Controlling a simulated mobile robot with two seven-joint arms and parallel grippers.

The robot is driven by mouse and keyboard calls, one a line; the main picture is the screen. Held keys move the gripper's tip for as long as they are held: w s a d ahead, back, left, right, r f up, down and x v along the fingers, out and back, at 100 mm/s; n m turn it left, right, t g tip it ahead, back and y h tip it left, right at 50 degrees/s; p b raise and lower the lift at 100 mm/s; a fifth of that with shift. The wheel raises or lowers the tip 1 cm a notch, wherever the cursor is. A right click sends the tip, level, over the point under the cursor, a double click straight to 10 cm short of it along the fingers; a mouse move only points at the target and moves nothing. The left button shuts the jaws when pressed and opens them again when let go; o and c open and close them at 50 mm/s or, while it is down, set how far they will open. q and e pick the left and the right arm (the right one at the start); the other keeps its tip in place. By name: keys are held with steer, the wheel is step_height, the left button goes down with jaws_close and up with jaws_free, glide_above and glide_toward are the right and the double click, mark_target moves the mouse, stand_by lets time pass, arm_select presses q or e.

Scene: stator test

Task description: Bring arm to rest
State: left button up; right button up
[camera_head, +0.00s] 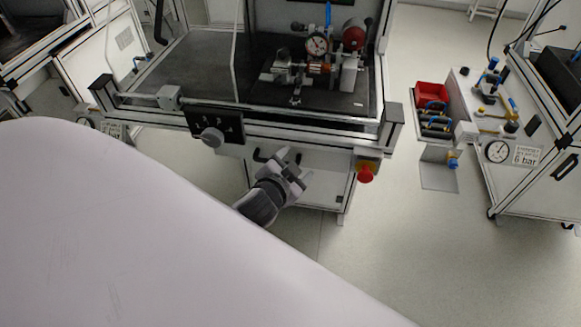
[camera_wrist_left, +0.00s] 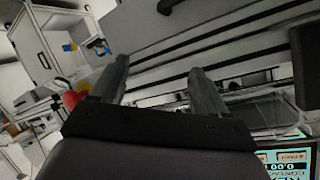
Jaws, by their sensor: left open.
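My left gripper (camera_head: 291,172) hangs in front of the test bench's cabinet, below the bench's front rail, in the head view. In the left wrist view its two fingers (camera_wrist_left: 158,85) stand apart with nothing between them. My pale left arm fills the lower left of the head view and hides the floor there. My right gripper is in neither view.
The test bench (camera_head: 200,70) carries a fixture with a dial gauge (camera_head: 317,44). A red emergency button (camera_head: 365,174) sticks out right of the gripper. A side table with a red bin (camera_head: 432,93) stands at right. Floor (camera_head: 440,240) between is clear.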

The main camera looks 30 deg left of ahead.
arm_select(q)
steer(key=shift+s+d+f, duration=0.15)
steer(key=shift+s+f, duration=0.35)
steer(key=shift+f, duration=0.1)
steer(key=s+d+f+n+g+h, duration=0.1)
steer(key=s+d+f+h, duration=0.1)
steer(key=s, duration=0.6)
steer(key=s+d+f+n+g+h, duration=0.1)
steer(key=s+d+f+h, duration=0.1)
steer(key=s+d+f, duration=0.3)
steer(key=s+f, duration=0.1)
steer(key=s, duration=0.2)
steer(key=shift+s+g+h, duration=0.25)
steer(key=shift+g+h, duration=0.05)
steer(key=shift+g, duration=0.1)
stand_by(1.4)
